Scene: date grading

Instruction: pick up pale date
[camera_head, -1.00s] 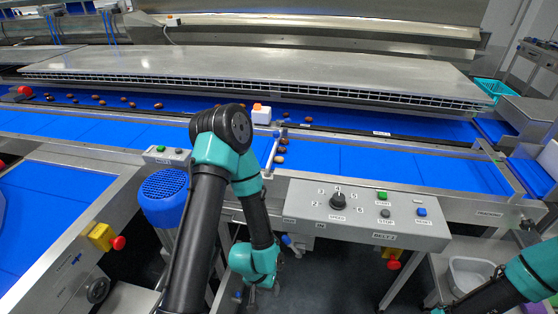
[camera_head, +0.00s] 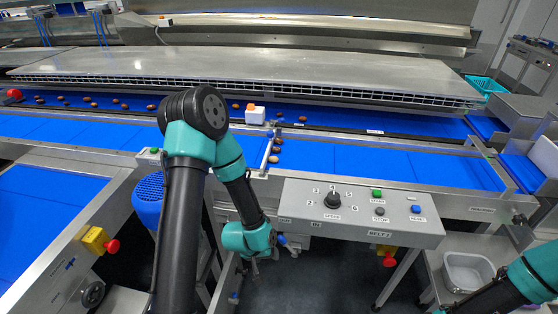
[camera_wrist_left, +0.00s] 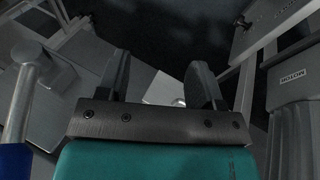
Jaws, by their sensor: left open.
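A short row of dates lies on the blue belt beside a metal guide, just right of my left arm in the head view. The nearest one (camera_head: 273,159) looks lighter brown than the others, though it is small. Another date (camera_head: 275,149) lies just behind it. My left gripper (camera_head: 251,272) hangs low in front of the belt's metal edge, below and well apart from these dates. In the left wrist view the left gripper (camera_wrist_left: 158,85) is open, with nothing between its fingers. My right arm enters at lower right; its gripper is outside the picture.
A control box (camera_head: 360,208) with a knob and buttons juts out in front of the belt. More dark dates (camera_head: 151,107) lie on the far belt. A white tub (camera_head: 467,272) stands at lower right. A red stop button (camera_head: 112,246) is at left.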

